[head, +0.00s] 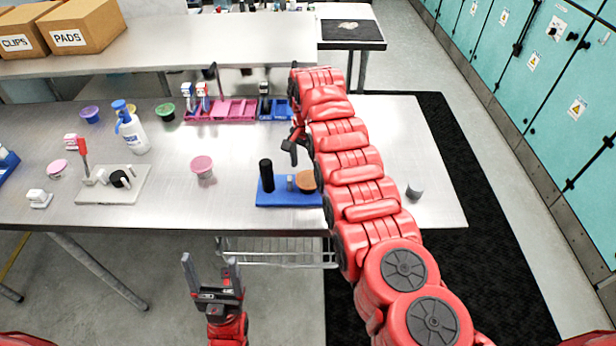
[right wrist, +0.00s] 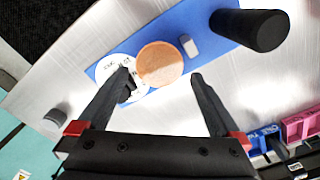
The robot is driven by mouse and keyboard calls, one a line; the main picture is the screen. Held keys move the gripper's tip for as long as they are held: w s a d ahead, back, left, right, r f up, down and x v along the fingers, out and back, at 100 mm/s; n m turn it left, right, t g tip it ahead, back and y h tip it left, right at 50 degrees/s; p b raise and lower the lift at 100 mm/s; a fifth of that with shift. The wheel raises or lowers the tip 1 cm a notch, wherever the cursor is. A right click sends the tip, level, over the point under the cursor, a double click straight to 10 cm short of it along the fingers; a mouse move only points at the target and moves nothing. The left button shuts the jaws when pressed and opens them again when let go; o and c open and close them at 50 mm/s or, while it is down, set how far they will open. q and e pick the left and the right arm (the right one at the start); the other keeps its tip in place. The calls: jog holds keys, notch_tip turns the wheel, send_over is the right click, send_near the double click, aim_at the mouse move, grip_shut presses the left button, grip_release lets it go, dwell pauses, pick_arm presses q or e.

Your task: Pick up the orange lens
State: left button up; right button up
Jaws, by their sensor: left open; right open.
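The orange lens (head: 306,182) is a round orange disc on a blue board (head: 285,200) near the table's front edge, partly hidden by my right arm in the head view. In the right wrist view the lens (right wrist: 160,63) lies beside a white disc with print (right wrist: 108,66). My right gripper (right wrist: 160,82) is open and empty, its fingers pointing toward the lens and spread to either side of it; one fingertip overlaps the white disc in the picture. The lens is not held. My left gripper (head: 209,262) is open and empty, in front of the table.
A black cylinder (head: 266,175) and a small grey block (right wrist: 189,46) stand on the blue board near the lens. A grey cup-like piece (head: 414,191) stands alone to the right. Pink and blue bins (head: 225,117) are behind. A pink-topped tub (head: 202,167) stands to the left.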

aim_at(308, 180)
jog(key=shift+f, duration=1.35)
jog(key=c, duration=1.1)
jog(key=shift+d+r, duration=0.1)
jog(key=shift+r, duration=0.05)
